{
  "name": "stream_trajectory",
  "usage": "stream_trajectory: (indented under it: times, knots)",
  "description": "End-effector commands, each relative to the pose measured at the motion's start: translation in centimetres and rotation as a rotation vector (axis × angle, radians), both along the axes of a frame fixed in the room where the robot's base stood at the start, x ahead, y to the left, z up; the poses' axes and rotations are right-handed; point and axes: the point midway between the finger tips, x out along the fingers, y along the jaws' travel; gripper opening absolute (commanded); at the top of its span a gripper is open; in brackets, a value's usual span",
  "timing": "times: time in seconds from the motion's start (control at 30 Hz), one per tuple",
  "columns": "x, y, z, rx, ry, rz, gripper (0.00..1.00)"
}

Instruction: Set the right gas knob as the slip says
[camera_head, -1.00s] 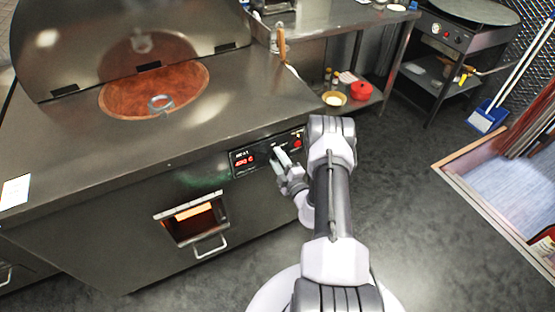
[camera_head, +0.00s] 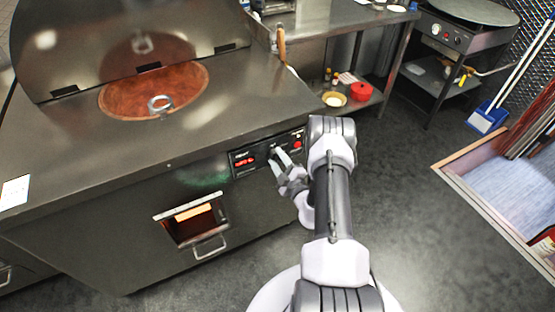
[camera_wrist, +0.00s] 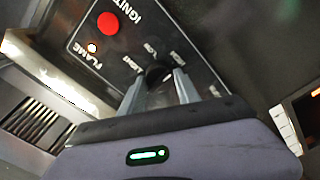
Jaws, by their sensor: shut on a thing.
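The control panel (camera_head: 262,152) is on the tandoor counter's front. In the wrist view, a dark round knob (camera_wrist: 157,72) sits on it, ringed by small white labels, too blurred to read surely. My gripper (camera_wrist: 157,88) is shut on this knob, one finger on each side; the fingers hide part of it and its pointer. In the head view, my gripper (camera_head: 280,158) reaches the panel from the right and covers the knob. A white slip (camera_head: 15,191) lies on the counter's left end; its writing is too small to read.
A red button (camera_wrist: 108,23) marked IGNIT and a lit FLAME lamp (camera_wrist: 92,48) are beside the knob. A red display (camera_head: 244,162) is left on the panel. The tandoor opening (camera_head: 150,92) is above, a glowing hatch (camera_head: 194,220) below.

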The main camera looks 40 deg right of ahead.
Motion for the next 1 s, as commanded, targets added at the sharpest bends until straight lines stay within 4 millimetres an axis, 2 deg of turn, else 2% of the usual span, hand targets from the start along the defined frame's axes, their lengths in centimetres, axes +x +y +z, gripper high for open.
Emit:
stream_trajectory:
  times: [0.03, 0.13, 0.43, 0.57, 0.67, 0.9, 1.0]
  knots:
    - [0.0, 0.1, -0.1, 0.001, 0.001, 0.002, 0.42]
    - [0.0, 0.1, 0.0, 0.000, 0.001, 0.002, 0.60]
    - [-0.1, 0.0, 0.0, 0.000, 0.000, 0.000, 0.60]
    - [-1.4, 0.2, 0.1, 0.002, 0.002, -0.002, 0.60]
    - [-3.9, 0.8, 0.2, 0.005, 0.003, -0.005, 0.60]
    - [-11.5, 2.6, 0.3, 0.007, 0.002, -0.008, 0.60]
    - [-14.1, 3.3, 0.3, 0.004, 0.001, -0.006, 0.60]
